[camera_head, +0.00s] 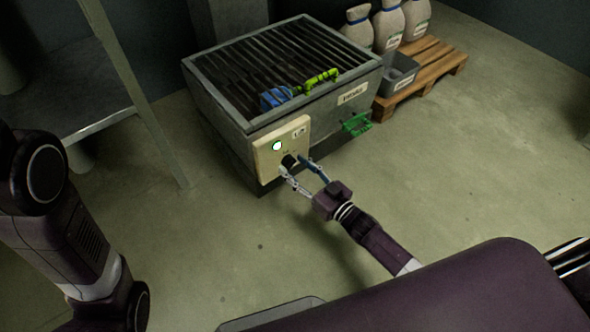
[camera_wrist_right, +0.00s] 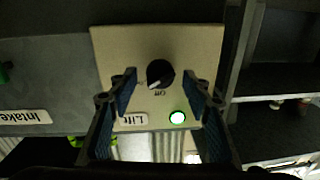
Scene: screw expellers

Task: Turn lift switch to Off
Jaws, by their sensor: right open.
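The lift switch is a black round knob (camera_head: 289,161) on a cream control panel (camera_head: 266,158) at the front corner of the grey intake box. In the right wrist view the knob (camera_wrist_right: 160,73) has a white pointer line, with the word Off printed just below it. A green lamp (camera_wrist_right: 177,118) is lit beside the Lift label (camera_wrist_right: 133,119). My right gripper (camera_head: 300,168) is open, its fingers on either side of the knob; I cannot tell whether they touch it. My left gripper is out of view.
The grey intake box (camera_head: 223,108) has a barred top with a blue and a green object on it. A green bracket (camera_head: 356,123) sticks out of its front. A pallet (camera_head: 425,68) with sacks and a grey bin (camera_head: 399,72) stands behind right. A metal shelf (camera_head: 75,95) stands left. The floor at right is clear.

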